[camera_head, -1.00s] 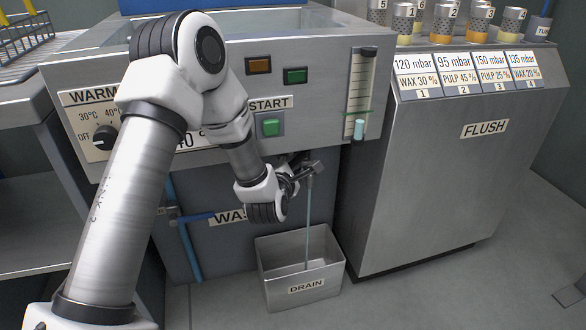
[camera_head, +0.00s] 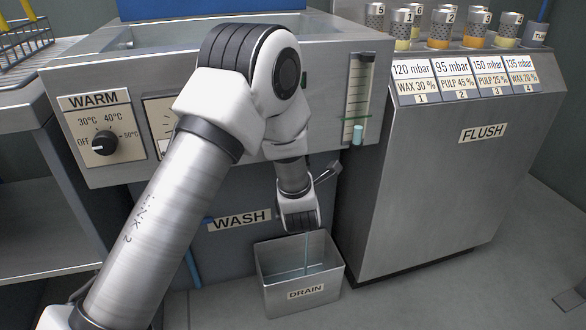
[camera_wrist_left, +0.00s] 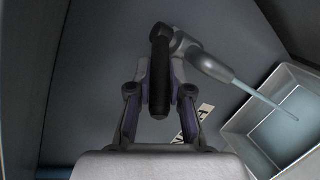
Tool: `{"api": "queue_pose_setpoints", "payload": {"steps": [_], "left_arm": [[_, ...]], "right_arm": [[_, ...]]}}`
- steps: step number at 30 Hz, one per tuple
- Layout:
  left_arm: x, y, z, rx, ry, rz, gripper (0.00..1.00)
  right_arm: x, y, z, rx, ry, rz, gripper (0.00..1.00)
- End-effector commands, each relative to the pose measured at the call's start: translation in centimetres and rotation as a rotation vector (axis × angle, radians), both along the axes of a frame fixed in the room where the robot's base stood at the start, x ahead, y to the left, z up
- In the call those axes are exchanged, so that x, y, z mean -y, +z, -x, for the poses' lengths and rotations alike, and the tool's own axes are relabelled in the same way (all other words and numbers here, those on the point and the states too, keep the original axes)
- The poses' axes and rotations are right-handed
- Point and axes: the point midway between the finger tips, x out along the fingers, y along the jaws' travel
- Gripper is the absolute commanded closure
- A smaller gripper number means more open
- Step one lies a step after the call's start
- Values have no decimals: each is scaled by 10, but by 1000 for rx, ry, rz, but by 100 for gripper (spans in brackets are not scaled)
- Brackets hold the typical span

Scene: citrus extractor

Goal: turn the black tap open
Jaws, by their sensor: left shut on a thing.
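The black tap handle (camera_wrist_left: 160,80) stands between the two fingers of my left gripper (camera_wrist_left: 159,68) in the left wrist view, and the gripper is shut on it. The grey tap body and spout (camera_wrist_left: 213,66) extend right from the handle. A thin pale-blue stream (camera_wrist_left: 264,98) runs from the spout toward the metal drain bin (camera_wrist_left: 234,129). In the head view my wrist hides the handle and most of the gripper. The stream (camera_head: 307,243) shows below it, falling into the bin labelled DRAIN (camera_head: 330,282). My right gripper is not in view.
The steel washer (camera_head: 230,185) with its WARM dial (camera_head: 103,143) and level gauge (camera_head: 358,95) stands behind my arm. The FLUSH cabinet (camera_head: 430,190) stands close on the right of the bin. Open floor (camera_head: 450,290) lies in front of that cabinet.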

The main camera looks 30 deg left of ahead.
Motion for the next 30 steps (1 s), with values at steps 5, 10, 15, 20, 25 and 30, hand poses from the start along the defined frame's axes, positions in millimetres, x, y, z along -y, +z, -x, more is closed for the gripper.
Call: {"api": "queue_pose_setpoints", "payload": {"steps": [5,10,15,20,25,30], "left_arm": [[9,4,-4,5,155,-3,100],[8,2,-3,4,234,1,100],[8,1,-3,4,241,2,100],[7,1,-3,4,240,1,67],[7,0,-2,3,239,2,56],[7,0,-2,1,239,2,56]], "right_arm": [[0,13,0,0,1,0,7],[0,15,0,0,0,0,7],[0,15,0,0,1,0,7],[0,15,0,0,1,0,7],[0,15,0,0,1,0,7],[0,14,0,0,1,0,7]]}}
